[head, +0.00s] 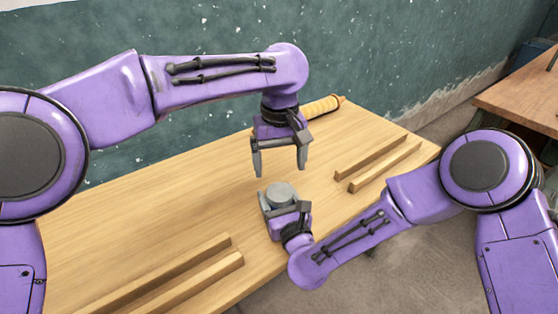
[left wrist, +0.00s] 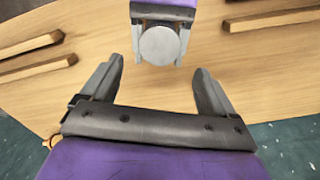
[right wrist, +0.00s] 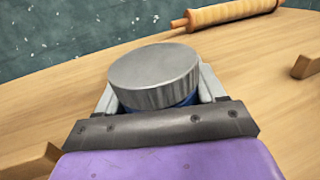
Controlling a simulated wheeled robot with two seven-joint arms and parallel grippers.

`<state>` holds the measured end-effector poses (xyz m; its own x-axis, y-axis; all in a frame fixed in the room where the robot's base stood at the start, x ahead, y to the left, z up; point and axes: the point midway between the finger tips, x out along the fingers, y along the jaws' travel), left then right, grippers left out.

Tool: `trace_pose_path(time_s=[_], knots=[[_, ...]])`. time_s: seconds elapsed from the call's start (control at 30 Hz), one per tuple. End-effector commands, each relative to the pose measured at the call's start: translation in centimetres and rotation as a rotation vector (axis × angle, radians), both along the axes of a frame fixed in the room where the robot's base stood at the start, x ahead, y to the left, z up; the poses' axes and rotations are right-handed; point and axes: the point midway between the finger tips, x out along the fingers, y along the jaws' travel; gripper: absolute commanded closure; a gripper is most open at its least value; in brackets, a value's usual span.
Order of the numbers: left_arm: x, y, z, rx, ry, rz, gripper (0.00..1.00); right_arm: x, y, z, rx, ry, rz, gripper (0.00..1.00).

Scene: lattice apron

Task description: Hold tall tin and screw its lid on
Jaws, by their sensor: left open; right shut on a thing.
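The tall tin (right wrist: 186,103) shows only as a narrow blue band in the right wrist view; the rest is hidden by my right gripper and the lid. Its round grey metal lid (right wrist: 155,73), with a ribbed side, sits on top of it. The lid also shows in the head view (head: 281,192) and from above in the left wrist view (left wrist: 159,45). I cannot tell how tightly it is seated. My right gripper (head: 284,207) is shut on the tin, one finger on each side. My left gripper (head: 280,171) is open and empty, above the lid and apart from it.
A rolling pin (head: 322,106) lies at the table's back edge. Two wooden strips (head: 372,156) lie at the right and two more (head: 170,275) at the front left. The left middle of the table (head: 130,220) is clear. Another table (head: 525,95) stands far right.

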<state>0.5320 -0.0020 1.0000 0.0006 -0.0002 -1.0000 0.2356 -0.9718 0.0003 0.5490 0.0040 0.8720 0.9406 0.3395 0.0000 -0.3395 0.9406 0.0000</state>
Motion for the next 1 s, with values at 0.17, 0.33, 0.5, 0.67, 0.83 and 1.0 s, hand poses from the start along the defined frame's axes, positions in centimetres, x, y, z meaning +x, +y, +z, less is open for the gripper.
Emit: trace_pose_path(time_s=[0.17, 0.33, 0.5, 0.67, 0.83, 1.0], knots=[[0.0, 0.0, -2.0, 0.001, 0.004, -0.001, 0.12, 0.0, 0.0, 0.0, 0.0, 0.0, 0.0, 1.0], [0.0, 0.0, -4.9, -0.001, 0.004, -0.001, 0.12, 0.0, 0.0, 0.0, 0.0, -0.001, 0.0, 1.0], [0.0, 0.0, -7.2, 0.0, 0.002, -0.002, 0.12, 0.0, 0.0, 0.0, 0.0, -0.001, 0.0, 1.0], [0.0, 0.0, -7.9, 0.0, 0.001, -0.002, 0.12, 0.0, 0.0, 0.0, 0.0, -0.001, 0.0, 1.0], [0.0, 0.0, -8.0, 0.0, 0.0, -0.002, 0.12, 0.0, 0.0, 0.0, 0.0, 0.0, 0.0, 1.0], [0.0, 0.0, -8.0, 0.0, 0.0, -0.002, 0.44, 0.0, 0.0, 0.0, 0.0, 0.0, 0.0, 1.0]])
